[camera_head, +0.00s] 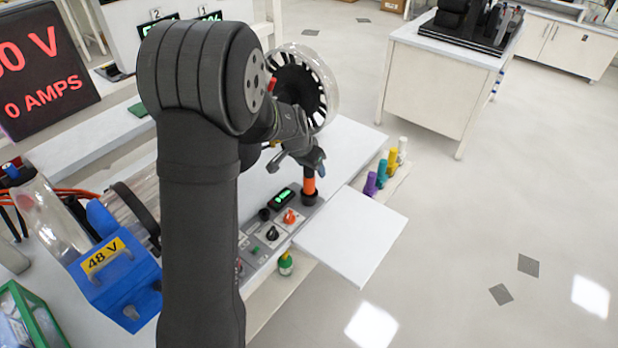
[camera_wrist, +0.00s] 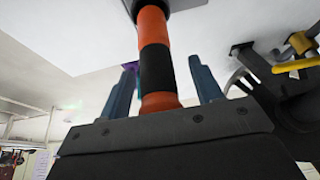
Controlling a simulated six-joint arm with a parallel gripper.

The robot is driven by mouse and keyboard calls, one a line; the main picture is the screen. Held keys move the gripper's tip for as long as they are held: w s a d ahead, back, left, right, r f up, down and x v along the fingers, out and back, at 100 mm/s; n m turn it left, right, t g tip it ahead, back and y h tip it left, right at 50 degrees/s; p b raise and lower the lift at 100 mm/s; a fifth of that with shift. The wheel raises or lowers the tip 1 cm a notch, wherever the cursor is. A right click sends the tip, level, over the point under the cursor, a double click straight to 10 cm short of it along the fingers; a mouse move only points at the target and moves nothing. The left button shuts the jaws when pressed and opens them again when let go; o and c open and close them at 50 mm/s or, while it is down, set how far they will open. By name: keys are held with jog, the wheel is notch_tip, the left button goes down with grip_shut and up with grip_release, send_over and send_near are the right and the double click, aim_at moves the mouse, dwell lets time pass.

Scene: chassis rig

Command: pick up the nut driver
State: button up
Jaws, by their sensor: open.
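An upright tool with an orange and black banded handle (camera_wrist: 155,62), which looks like the nut driver, stands in a black holder at the end of the control panel. Its orange handle (camera_head: 309,186) shows below my gripper (camera_head: 310,162) in the head view. In the wrist view my gripper (camera_wrist: 163,82) is open, with one blue finger on each side of the handle. Gaps show between the handle and both fingers. The tool's lower end is hidden in the holder, and its top is partly hidden by my gripper.
Purple (camera_head: 370,184), teal (camera_head: 382,172), yellow (camera_head: 392,160) and white (camera_head: 402,147) handles stand along the bench edge to the right. A white panel (camera_head: 350,235) juts out in front. A clear domed wheel (camera_head: 303,85) stands close behind my gripper. Knobs (camera_head: 291,216) line the control panel.

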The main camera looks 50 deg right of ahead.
grip_shut()
